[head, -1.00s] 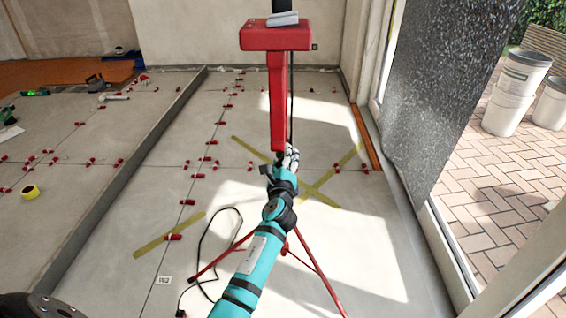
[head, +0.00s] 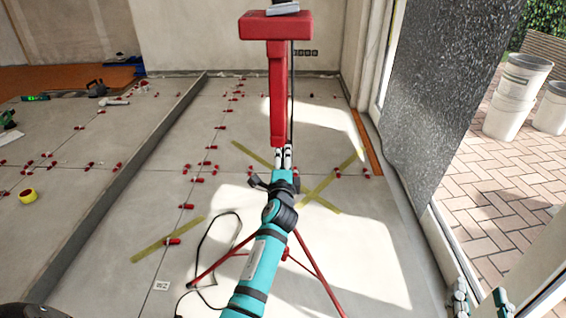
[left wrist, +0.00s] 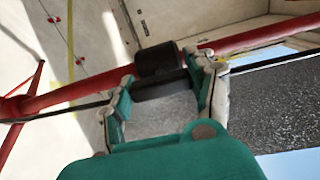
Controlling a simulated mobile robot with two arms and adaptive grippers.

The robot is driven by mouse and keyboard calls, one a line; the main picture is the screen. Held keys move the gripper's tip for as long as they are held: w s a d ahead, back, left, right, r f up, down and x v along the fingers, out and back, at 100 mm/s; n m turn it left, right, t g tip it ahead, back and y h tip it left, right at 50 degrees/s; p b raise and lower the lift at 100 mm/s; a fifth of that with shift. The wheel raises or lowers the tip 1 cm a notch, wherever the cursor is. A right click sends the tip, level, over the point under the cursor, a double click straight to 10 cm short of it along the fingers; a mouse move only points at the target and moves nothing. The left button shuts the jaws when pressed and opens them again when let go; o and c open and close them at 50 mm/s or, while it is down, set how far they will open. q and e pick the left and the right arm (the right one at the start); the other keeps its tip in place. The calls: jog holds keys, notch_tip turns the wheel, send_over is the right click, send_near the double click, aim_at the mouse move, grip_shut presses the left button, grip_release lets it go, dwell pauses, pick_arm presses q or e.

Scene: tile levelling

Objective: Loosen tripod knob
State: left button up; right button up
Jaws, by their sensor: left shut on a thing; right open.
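The red tripod (head: 277,100) stands upright in the middle of the head view, its thin legs spread on the floor below. My left arm reaches up in front of it, and my left gripper (head: 283,157) is at the lower end of its thick red part. In the left wrist view the black tripod knob (left wrist: 158,60) sits beside a red tube of the tripod (left wrist: 90,94), between the fingertips of my left gripper (left wrist: 165,75), which is shut on it. The knob is hidden in the head view. My right gripper (head: 482,302) is open and empty at the bottom right edge.
A dark speckled slab (head: 432,100) leans at the right by the door opening. White buckets (head: 515,95) stand outside. Red tile clips dot the floor at left. A black cable (head: 205,245) and yellow tape strips (head: 165,240) lie near the tripod legs.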

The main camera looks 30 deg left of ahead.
pick_arm(q)
jog(key=shift+f, duration=0.1)
dwell(0.4)
jog(key=o, duration=1.2)
jog(key=shift+s, duration=0.1)
jog(key=v, duration=1.2)
